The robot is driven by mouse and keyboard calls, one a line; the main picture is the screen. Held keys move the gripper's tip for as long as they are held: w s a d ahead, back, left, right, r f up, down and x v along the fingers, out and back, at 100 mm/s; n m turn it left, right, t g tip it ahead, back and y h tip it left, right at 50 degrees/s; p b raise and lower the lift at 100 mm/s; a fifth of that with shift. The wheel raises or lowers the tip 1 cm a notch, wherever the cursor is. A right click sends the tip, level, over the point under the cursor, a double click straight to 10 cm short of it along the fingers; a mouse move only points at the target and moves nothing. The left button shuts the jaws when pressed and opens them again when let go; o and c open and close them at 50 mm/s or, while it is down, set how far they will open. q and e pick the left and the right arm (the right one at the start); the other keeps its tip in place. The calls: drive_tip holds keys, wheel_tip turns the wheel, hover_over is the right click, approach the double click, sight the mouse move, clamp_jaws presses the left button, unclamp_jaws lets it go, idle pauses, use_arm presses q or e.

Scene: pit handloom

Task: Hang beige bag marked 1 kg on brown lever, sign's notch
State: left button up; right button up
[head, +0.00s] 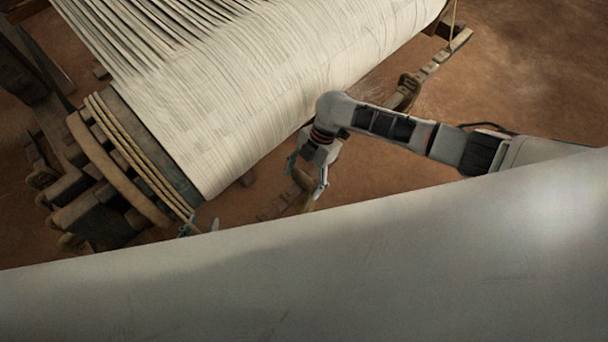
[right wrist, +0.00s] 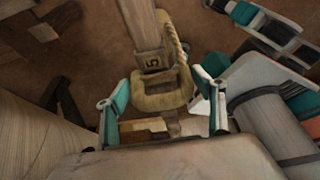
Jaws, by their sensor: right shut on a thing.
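My right gripper (head: 307,178) is below the edge of the cloth roll. Its fingers (right wrist: 163,112) are around a beige rope-like loop with a tan piece in it, probably the bag's handle (right wrist: 160,102). In the head view a tan piece (head: 305,183) shows between the fingers. A brown wooden bar, probably the lever (right wrist: 145,28), runs up from the loop in the right wrist view, with a dark "5" mark near its lower end. The loop lies around or against it; I cannot tell which. No 1 kg mark is legible. My left gripper's tips (head: 200,228) show at lower left, apart.
The large cloth roll (head: 250,110) crosses the upper left, with wooden beam ends and rope (head: 125,165) at its left end. Another wooden piece with something hanging (head: 405,92) stands behind my right arm. Bare brown floor (head: 530,60) is at upper right.

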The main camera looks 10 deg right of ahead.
drive_tip(key=shift+a+f, duration=0.1)
drive_tip(key=shift+f, duration=0.15)
idle(0.8)
drive_tip(key=o, duration=2.2)
drive_tip(key=shift+c, duration=0.2)
drive_tip(key=shift+s+f, duration=0.1)
drive_tip(key=v, duration=0.4)
drive_tip(key=shift+d+r, duration=0.2)
drive_tip(key=shift+r, duration=0.1)
drive_tip(key=w+d, duration=0.2)
drive_tip(key=d, duration=0.1)
drive_tip(key=w+d, duration=0.2)
drive_tip(key=d, duration=0.1)
drive_tip(key=w+d, duration=0.2)
drive_tip(key=d, duration=0.2)
drive_tip(key=shift+w+r, duration=0.25)
drive_tip(key=shift+w, duration=0.1)
